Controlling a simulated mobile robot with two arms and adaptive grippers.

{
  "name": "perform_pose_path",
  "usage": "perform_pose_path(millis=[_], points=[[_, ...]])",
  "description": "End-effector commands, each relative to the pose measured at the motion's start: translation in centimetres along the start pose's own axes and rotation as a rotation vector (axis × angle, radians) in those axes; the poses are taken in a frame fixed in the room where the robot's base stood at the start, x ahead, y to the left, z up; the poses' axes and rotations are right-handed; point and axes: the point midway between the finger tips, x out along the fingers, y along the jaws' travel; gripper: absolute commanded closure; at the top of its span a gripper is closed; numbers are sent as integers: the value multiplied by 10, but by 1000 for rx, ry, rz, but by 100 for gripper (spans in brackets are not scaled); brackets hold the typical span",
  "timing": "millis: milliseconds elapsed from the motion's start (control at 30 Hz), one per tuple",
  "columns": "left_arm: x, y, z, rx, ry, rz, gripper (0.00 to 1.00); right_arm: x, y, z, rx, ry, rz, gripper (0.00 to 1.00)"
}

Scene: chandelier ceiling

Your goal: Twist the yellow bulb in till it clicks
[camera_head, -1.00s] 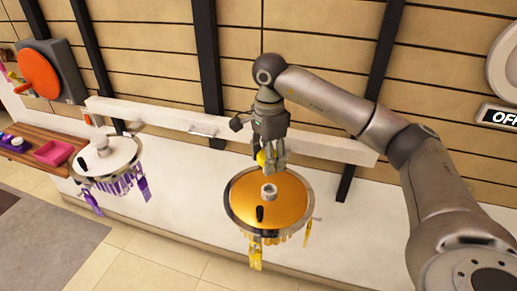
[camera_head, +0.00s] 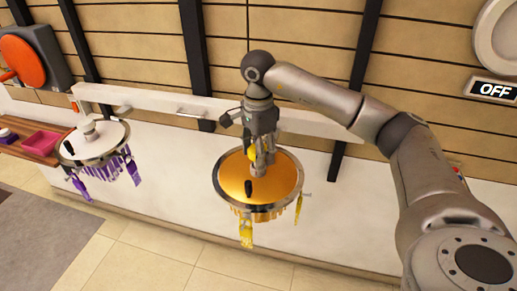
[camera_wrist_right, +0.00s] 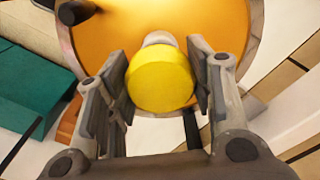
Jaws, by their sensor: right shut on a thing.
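The yellow bulb (camera_wrist_right: 160,80) sits between the two fingers of my right gripper (camera_wrist_right: 158,90) in the right wrist view, its pale base towards the orange disc (camera_wrist_right: 105,30). My right gripper (camera_head: 263,167) is shut on the bulb and points down at the middle of the orange disc-shaped chandelier (camera_head: 285,180) in the head view. A bit of the yellow bulb (camera_head: 252,153) shows beside the fingers. The gripper hides the disc's central socket, so I cannot tell whether the bulb's base is inside it. My left gripper is not in view.
A white chandelier (camera_head: 108,140) with purple hangings is at the left. A white rail (camera_head: 150,102) runs behind both chandeliers. An orange round thing (camera_head: 22,60) on a grey panel, a pink tray (camera_head: 42,144) and an OFF sign (camera_head: 494,90) stand farther out. A teal block (camera_wrist_right: 35,85) shows in the wrist view.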

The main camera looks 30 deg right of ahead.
Motion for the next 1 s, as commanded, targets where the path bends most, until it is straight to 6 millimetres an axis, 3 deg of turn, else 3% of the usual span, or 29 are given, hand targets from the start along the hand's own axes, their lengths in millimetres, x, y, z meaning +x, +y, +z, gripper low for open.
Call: perform_pose_path(millis=[100,267,633,1000], points=[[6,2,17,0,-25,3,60,11,0,-1,2,4,2,75],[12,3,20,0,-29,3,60,20,0,-2,2,4,2,75],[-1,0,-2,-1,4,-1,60,17,1,-1,423,4,1,75],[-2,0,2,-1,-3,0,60,17,1,-1,830,5,2,75]])
